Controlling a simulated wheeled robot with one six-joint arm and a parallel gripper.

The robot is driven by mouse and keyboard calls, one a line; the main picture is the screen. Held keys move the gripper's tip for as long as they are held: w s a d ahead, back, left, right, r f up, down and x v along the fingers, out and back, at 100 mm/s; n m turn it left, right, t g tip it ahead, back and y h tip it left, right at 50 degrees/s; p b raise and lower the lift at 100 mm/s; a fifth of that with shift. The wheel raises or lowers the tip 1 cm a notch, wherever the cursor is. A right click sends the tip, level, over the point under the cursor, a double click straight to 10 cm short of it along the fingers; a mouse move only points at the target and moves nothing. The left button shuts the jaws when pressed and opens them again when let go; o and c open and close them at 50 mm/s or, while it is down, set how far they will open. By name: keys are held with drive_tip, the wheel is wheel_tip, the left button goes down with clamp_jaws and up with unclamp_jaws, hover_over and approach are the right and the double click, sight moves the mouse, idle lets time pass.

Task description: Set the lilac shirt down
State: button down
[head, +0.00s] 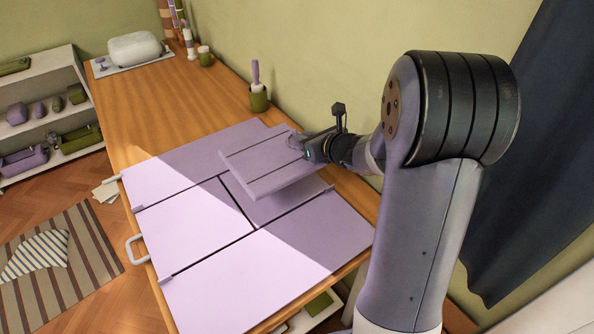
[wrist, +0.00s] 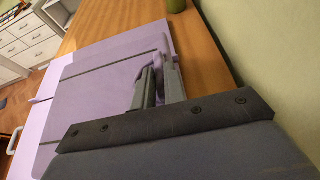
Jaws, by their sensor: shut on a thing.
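The lilac shirt (head: 262,167) is a flat, neatly folded rectangle with crease lines across it. My gripper (head: 298,145) is shut on its right-hand edge and holds it over the lilac folding board (head: 195,222). The shirt looks slightly tilted and raised, with shade on the board beneath it. In the wrist view the shirt (wrist: 95,103) extends left from my gripper's fingers (wrist: 158,82), which pinch its edge. The exact gap between shirt and board is hard to tell.
A green cup (head: 258,98) with a lilac-topped item stands behind the board by the wall. Bare tabletop lies toward the far left. A dark curtain (head: 530,150) hangs at right.

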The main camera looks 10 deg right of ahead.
wheel_tip(320, 180, down, 7)
drive_tip(key=shift+f+b, duration=0.2)
drive_tip(key=shift+b, duration=0.3)
drive_tip(key=shift+f, duration=0.2)
drive_tip(key=c, duration=1.5)
unclamp_jaws()
drive_tip(key=shift+r, duration=0.15)
